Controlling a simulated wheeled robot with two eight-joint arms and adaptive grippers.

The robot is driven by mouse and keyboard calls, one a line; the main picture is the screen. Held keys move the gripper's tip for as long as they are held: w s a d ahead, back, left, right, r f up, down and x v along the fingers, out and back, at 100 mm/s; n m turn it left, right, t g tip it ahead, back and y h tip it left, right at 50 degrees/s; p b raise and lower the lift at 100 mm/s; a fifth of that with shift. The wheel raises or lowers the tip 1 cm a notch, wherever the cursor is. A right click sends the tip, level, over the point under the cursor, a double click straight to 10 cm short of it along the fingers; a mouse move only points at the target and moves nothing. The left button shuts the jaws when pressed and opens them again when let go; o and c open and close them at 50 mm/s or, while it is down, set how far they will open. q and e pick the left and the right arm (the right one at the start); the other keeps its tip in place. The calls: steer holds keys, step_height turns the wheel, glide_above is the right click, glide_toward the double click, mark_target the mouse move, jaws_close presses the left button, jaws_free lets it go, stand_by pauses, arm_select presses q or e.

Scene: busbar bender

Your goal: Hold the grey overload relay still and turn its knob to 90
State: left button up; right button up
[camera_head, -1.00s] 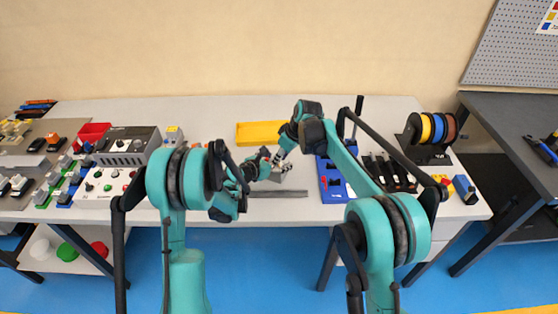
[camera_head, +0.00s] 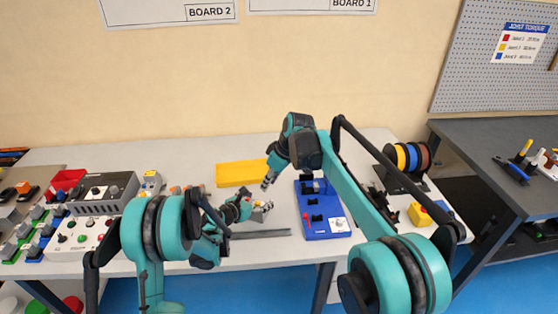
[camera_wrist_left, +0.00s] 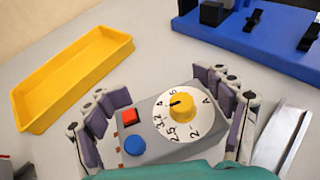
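The grey overload relay (camera_wrist_left: 160,146) lies between the fingers of my left gripper (camera_wrist_left: 168,118) in the left wrist view. It has a red button, a blue button and a white dial with a yellow knob (camera_wrist_left: 181,105). The knob's dark mark points left, roughly toward the 4. The pads sit against both sides of the relay, and my gripper looks closed on it. In the head view, the relay (camera_head: 262,211) shows small at the tip of my left gripper (camera_head: 252,209). My right gripper (camera_head: 267,182) is above and behind the relay, apart from it; its fingers are too small to judge.
A yellow tray (camera_head: 241,174) lies behind the relay. A blue fixture (camera_head: 325,225) stands to the right, and a grey bar (camera_head: 262,234) lies in front. Control boxes (camera_head: 104,193) crowd the left. Wire spools (camera_head: 407,157) stand at the right.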

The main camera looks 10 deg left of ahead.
arm_select(q)
steer(key=o, duration=0.3)
